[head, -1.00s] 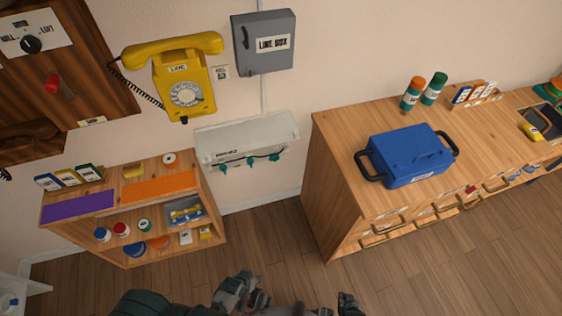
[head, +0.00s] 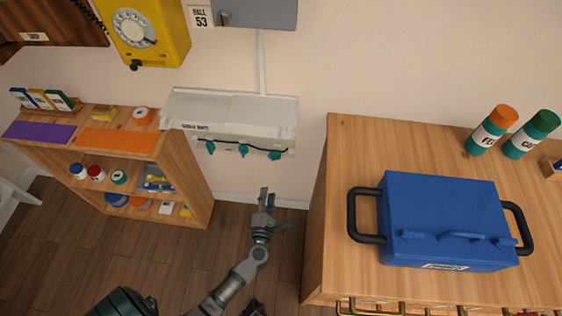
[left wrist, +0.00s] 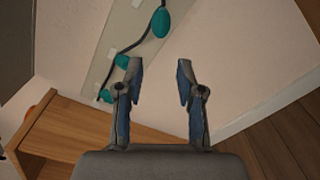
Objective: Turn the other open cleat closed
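Three teal cleats sit in a row on a pale panel under a white wall box (head: 232,108), with a dark cord running along them. In the head view they are the left cleat (head: 210,147), the middle cleat (head: 243,151) and the right cleat (head: 275,154). I cannot tell which are open or closed. My left gripper (head: 267,194) is below the right cleat, apart from it, fingers pointing up. The left wrist view shows its fingers (left wrist: 160,80) spread and empty, with teal cleats (left wrist: 161,22) beyond them.
A wooden shelf unit (head: 190,190) stands to the left, below the box. A wooden cabinet (head: 335,170) with a blue toolbox (head: 445,215) stands close on the right. A yellow phone (head: 150,35) hangs above left. Bare wall and floor lie between shelf and cabinet.

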